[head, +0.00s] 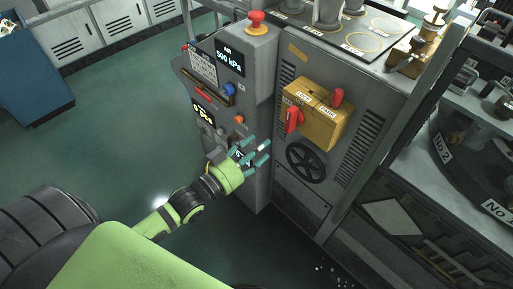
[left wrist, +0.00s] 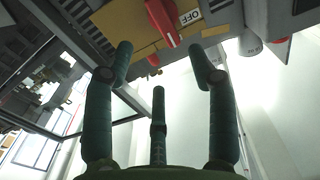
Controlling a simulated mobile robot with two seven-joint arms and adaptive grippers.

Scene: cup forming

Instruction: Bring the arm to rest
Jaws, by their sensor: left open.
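My left arm, green with dark joints, reaches in from the lower left in the head view. My left gripper (head: 254,152) has teal fingers and is open and empty, in front of the lower part of the grey control panel (head: 252,95). In the left wrist view the three fingers of the left gripper (left wrist: 160,75) stand apart with nothing between them. Beyond them is a yellow box (left wrist: 125,20) with a red handle (left wrist: 163,20) and an OFF label. My right gripper is in neither view.
The yellow lock box (head: 320,112) with red handles and a black handwheel (head: 306,163) are on the grey cabinet, right of the gripper. A red emergency button (head: 256,20) tops the panel. A shelf frame (head: 405,120) stands at right. Green floor (head: 110,120) is clear at left.

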